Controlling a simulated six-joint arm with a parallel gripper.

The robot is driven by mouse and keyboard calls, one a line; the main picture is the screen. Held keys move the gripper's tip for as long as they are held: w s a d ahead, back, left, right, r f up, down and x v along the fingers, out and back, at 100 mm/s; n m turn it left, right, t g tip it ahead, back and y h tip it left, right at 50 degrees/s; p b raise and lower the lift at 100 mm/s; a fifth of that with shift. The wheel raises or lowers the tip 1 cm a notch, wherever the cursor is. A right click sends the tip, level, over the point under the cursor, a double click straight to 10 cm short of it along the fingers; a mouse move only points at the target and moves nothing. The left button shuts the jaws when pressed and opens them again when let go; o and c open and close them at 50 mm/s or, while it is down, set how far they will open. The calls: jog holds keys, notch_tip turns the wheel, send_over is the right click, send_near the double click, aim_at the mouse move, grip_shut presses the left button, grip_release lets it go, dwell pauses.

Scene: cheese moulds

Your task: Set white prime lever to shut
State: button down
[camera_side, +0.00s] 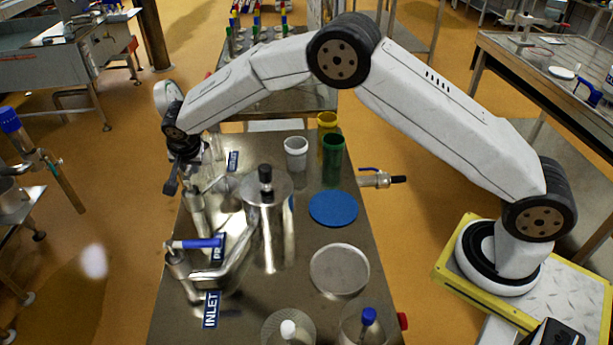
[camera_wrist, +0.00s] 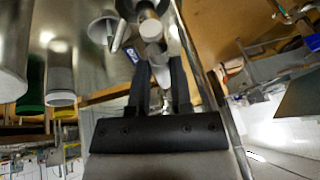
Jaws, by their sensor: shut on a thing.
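The white prime lever (camera_side: 215,183) is a pale bar on a steel valve near the far left edge of the steel table, beside a small blue label (camera_side: 232,160). My gripper (camera_side: 183,184) is over this valve, pointing down, and is shut on the lever. In the wrist view my gripper (camera_wrist: 160,78) has its two dark fingers on either side of the pale lever end (camera_wrist: 152,32). The fingers and wrist partly hide the lever, so its exact angle is hard to tell.
A steel cylinder with a black knob (camera_side: 266,190) stands just right of my gripper. White (camera_side: 296,153), green (camera_side: 333,160) and yellow (camera_side: 327,121) cups stand farther right.

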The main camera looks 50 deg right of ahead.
jog(key=s+m+g+h, duration=0.1)
jog(key=m+g, duration=0.1)
jog(key=m, duration=0.4)
jog(key=s+m+g+h, duration=0.1)
jog(key=m+g, duration=0.1)
jog(key=m, duration=0.4)
jog(key=s+m+g, duration=0.2)
jog(key=m, duration=0.3)
jog(key=shift+a+m+h, duration=0.3)
jog(key=shift+m+h, duration=0.1)
dwell(0.5)
jog(key=c, duration=0.5)
grip_release()
jog(key=shift+c, duration=0.2)
jog(key=shift+r, duration=0.2)
